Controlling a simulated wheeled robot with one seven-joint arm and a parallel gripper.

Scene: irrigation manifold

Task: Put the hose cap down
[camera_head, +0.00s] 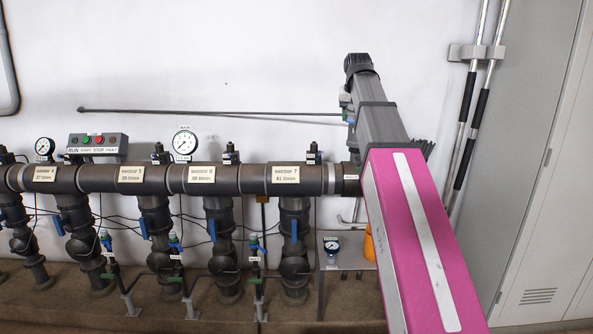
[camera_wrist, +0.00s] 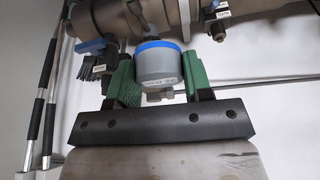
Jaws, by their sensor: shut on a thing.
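In the wrist view my gripper (camera_wrist: 160,72) has green finger pads. It is shut on a grey cylindrical piece with a blue band, which I take as the hose cap (camera_wrist: 160,66). A small printed label is on its side, too small to read, and a metal hex fitting shows at its lower end. The cap is in front of the dark manifold pipe (camera_wrist: 225,22); whether it touches anything there I cannot tell.
The manifold (camera_head: 230,179) runs along the wall with valves and gauges. A small table (camera_head: 352,265) below its right end holds a round gauge (camera_head: 332,247) and a partly hidden orange object (camera_head: 369,244). Poles (camera_head: 470,110) and a grey cabinet (camera_head: 535,150) stand at right.

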